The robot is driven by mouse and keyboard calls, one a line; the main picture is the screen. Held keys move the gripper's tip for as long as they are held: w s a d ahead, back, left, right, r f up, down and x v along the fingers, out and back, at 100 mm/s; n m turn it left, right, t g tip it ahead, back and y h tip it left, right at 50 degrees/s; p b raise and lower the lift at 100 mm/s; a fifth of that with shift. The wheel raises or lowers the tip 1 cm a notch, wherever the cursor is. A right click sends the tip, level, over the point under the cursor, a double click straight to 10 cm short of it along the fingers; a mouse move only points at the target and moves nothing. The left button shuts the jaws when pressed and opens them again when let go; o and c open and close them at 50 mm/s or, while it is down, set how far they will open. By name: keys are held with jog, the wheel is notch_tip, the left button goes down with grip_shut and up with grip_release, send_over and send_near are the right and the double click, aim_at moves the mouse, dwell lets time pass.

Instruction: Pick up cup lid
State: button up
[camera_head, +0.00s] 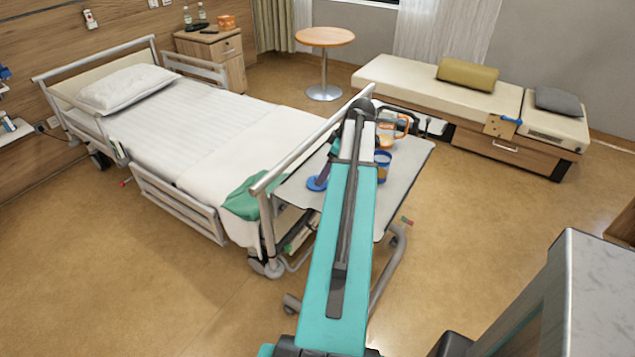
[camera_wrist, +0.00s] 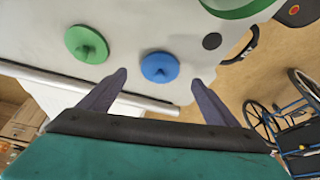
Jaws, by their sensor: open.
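A blue cup lid (camera_wrist: 159,67) with a raised knob lies on the grey table top (camera_wrist: 130,25) in the wrist view. A green lid (camera_wrist: 87,43) lies to its left. My gripper (camera_wrist: 158,78) is open, its two dark fingers pointing toward the blue lid, one on each side of it in the picture. Nothing is between the fingers that I can see as held; the height gap to the lid is unclear. In the head view the blue lid (camera_head: 316,184) shows at the left of the overbed table (camera_head: 413,158), with my arm covering much of the table.
A blue cup (camera_head: 383,164) and an orange mug (camera_head: 388,133) stand on the table right of my arm. The bed (camera_head: 170,125) is left of the table, with a green cloth (camera_head: 243,200) at its foot. A wheelchair (camera_wrist: 290,125) shows at the wrist view's right.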

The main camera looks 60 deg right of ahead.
jog(key=shift+p+x, duration=0.75)
jog(key=shift+x, duration=1.9)
jog(key=shift+r, duration=0.1)
jog(key=c, duration=1.1)
